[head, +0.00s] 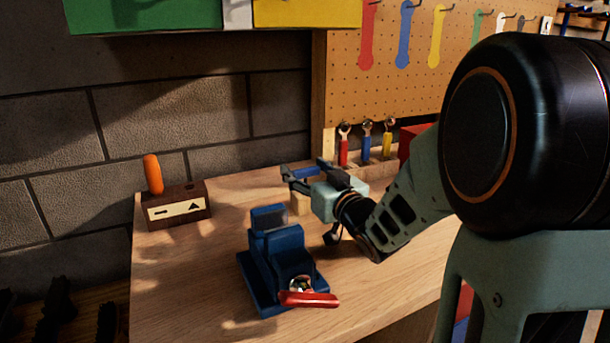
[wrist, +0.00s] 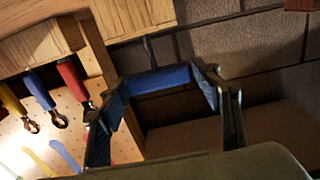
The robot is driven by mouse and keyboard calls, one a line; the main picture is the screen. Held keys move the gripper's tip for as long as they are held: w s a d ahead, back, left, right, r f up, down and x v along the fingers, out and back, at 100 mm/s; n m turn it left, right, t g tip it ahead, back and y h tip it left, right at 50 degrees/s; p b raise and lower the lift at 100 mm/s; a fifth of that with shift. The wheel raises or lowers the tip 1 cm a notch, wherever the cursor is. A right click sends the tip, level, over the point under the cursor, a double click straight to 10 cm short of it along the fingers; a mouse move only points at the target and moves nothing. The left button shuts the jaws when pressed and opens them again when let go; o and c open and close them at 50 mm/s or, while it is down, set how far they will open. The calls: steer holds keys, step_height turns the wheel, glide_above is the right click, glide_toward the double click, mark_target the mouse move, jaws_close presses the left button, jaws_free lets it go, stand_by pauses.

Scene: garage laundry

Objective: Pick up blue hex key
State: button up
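The blue hex key (wrist: 160,79) shows in the wrist view as a blue crossbar with a thin dark shaft. The shaft runs to a wooden block (wrist: 131,14), which also shows in the head view (head: 300,203). My gripper (wrist: 162,90) is open, its fingers wide apart with blue inner pads. The crossbar spans the room between the fingertips, its ends close to both pads; I cannot tell whether they touch. In the head view my gripper (head: 303,174) is level over the bench beside the block, and the key is hard to tell from the blue pads.
A blue vise (head: 280,258) with a red handle stands in front of my gripper on the workbench (head: 190,270). A wooden box with an orange-handled tool (head: 178,203) is at left. A rack with red, blue and yellow tools (head: 366,143) stands behind, under a pegboard (head: 400,95).

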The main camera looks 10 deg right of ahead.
steer(key=c, duration=0.8)
steer(key=shift+o, duration=0.2)
step_height(320, 180, up, 10)
steer(key=p, duration=0.3)
step_height(320, 180, up, 6)
steer(key=p, duration=0.5)
steer(key=shift+w+a, duration=0.1)
